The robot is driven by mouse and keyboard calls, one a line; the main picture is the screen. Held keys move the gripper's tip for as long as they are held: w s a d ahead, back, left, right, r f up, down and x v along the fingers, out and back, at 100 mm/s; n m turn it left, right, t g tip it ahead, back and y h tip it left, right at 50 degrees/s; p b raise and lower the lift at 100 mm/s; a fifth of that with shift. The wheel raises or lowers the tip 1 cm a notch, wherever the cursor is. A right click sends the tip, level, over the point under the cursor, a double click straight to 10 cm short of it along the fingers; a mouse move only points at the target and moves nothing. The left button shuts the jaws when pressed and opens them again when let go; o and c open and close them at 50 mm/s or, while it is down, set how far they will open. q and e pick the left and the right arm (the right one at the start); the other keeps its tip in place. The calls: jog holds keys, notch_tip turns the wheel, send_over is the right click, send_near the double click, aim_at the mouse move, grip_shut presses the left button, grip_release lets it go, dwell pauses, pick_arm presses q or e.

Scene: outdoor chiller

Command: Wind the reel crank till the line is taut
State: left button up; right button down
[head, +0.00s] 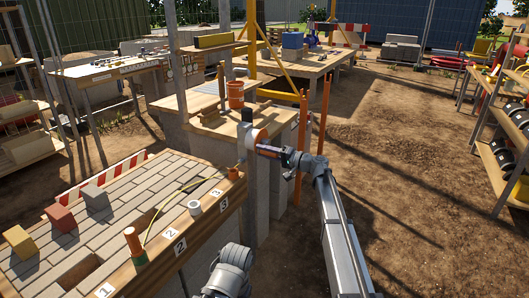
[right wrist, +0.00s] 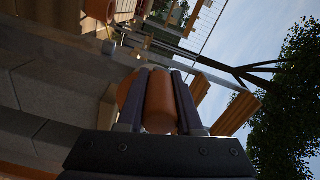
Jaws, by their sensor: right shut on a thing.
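The reel (head: 257,136), a pale disc with an orange rim, is mounted on a grey post beside the wooden block. My right gripper (head: 284,153) is shut on the orange crank handle (head: 268,151) at the reel's right. In the right wrist view the handle (right wrist: 160,101) lies between the two dark fingers. My left gripper is not in view.
Yellow (head: 20,242), red (head: 60,218) and grey (head: 95,197) blocks stand on the paving. Orange posts (head: 301,140) rise behind my right gripper. Bare ground lies open to the right, before the shelves (head: 497,160).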

notch_tip(320, 180, up, 2)
jog(key=m+p, duration=0.1)
jog(key=m, duration=0.2)
jog(key=shift+w+d+m+p, duration=0.1)
jog(key=shift+w+m+p, duration=0.05)
jog(key=shift+m+p, duration=0.15)
jog(key=shift+w+d+r+m+p, duration=0.15)
jog(key=shift+r+m+p, duration=0.25)
jog(key=shift+m, duration=0.4)
jog(key=shift+w+r+m+p, duration=0.1)
jog(key=shift+r+m+p, duration=0.25)
jog(key=shift+m, duration=0.45)
jog(key=c, duration=0.6)
grip_release()
jog(key=shift+s+d, duration=0.1)
jog(key=v, duration=0.7)
jog(key=shift+s+d, duration=0.1)
jog(key=shift+d, duration=0.2)
